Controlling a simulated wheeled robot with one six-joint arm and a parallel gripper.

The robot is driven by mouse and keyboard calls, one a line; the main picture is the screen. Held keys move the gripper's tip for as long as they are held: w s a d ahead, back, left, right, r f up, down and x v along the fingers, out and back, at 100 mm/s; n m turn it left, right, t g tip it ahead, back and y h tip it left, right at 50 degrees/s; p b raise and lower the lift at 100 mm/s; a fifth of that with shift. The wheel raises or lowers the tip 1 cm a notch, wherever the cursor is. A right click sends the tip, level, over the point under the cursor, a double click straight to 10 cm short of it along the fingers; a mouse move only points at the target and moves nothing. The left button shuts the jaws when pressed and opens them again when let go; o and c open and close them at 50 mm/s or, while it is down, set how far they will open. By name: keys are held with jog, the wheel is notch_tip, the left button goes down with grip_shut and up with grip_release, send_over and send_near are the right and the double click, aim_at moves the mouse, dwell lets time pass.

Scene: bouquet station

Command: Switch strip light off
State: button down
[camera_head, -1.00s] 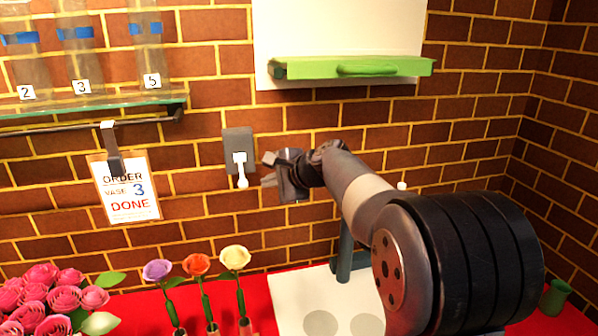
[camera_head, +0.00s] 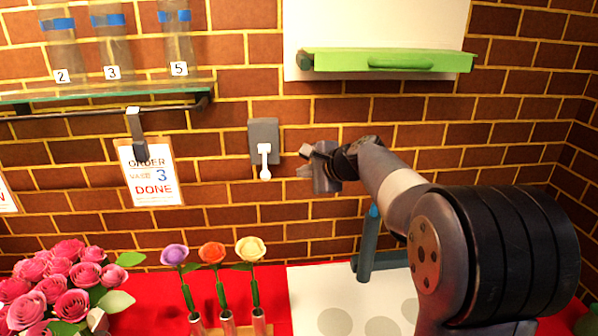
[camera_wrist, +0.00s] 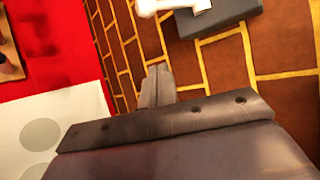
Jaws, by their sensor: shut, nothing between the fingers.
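The light switch is a grey plate (camera_head: 264,141) on the brick wall with a white lever (camera_head: 265,162) that hangs downward. My gripper (camera_head: 303,162) is shut and empty, a little to the right of the lever in the head view and apart from it. In the wrist view my shut gripper (camera_wrist: 157,84) points toward the brick wall. The white lever (camera_wrist: 165,6) and the grey plate (camera_wrist: 222,14) show at the top edge there, partly cut off. I cannot see the strip light itself.
A green shelf with a handle (camera_head: 390,62) is on the wall above right. A glass shelf (camera_head: 110,92) holds vases at upper left, with an order card (camera_head: 152,180) below it. Flowers in tubes (camera_head: 228,322) and pink roses (camera_head: 62,285) stand below. The wall around the switch is clear.

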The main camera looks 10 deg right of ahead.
aim_at(265, 163)
jog(key=w+a+f+p, duration=0.2)
jog(key=w+a, duration=0.1)
jog(key=a, duration=0.3)
jog(key=shift+w+a+f+p, duration=0.15)
jog(key=shift+a+p, duration=0.15)
jog(key=shift+p, duration=0.1)
jog(key=shift+s+r, duration=0.25)
jog(key=shift+r, duration=0.4)
dwell(0.4)
jog(key=shift+s+r+p, duration=0.1)
jog(key=shift+r+p, duration=1.6)
jog(key=shift+r, duration=1.1)
jog(key=shift+r+p, duration=0.65)
jog(key=shift+p, duration=0.1)
